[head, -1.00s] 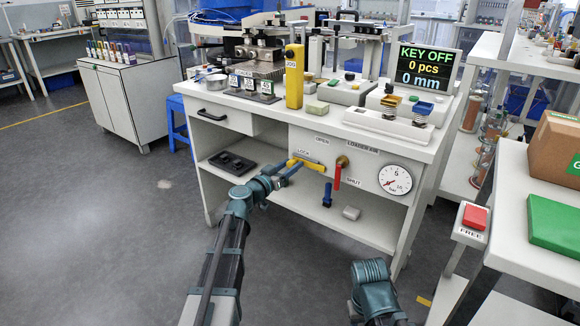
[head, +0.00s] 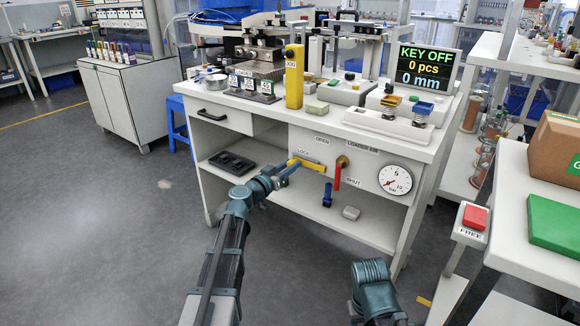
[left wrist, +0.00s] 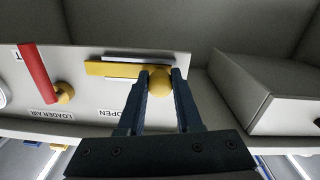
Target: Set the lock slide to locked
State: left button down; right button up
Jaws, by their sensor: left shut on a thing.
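The lock slide is a yellow bar (head: 309,163) under the LOCK label on the front panel of the bench. In the left wrist view the yellow bar (left wrist: 112,69) runs along a pale slot, with a round yellow knob (left wrist: 159,83) at its right end. My left gripper (head: 289,168) reaches the bar's left end in the head view. In the left wrist view its two dark fingers (left wrist: 160,86) are shut on the knob, one on each side. Of my right arm only a link shows at the bottom; its gripper is not in view.
A red lever (head: 337,176) hangs just right of the slide, with a gauge (head: 395,180) beyond it. In the left wrist view, a drawer box (left wrist: 270,95) juts out to the right of the fingers. The bench top is crowded.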

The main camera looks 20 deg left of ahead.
aim_at(307, 165)
dwell(0.6)
pick_arm(q)
jog(key=d, duration=0.1)
jog(key=s+d, duration=0.1)
jog(key=d, duration=0.1)
jog(key=shift+s+d, duration=0.25)
jog(key=shift+d, duration=0.15)
jog(key=c, duration=0.6)
grip_release()
jog(key=v, duration=1.3)
jog(key=shift+s+a, duration=0.2)
jog(key=shift+s, duration=0.15)
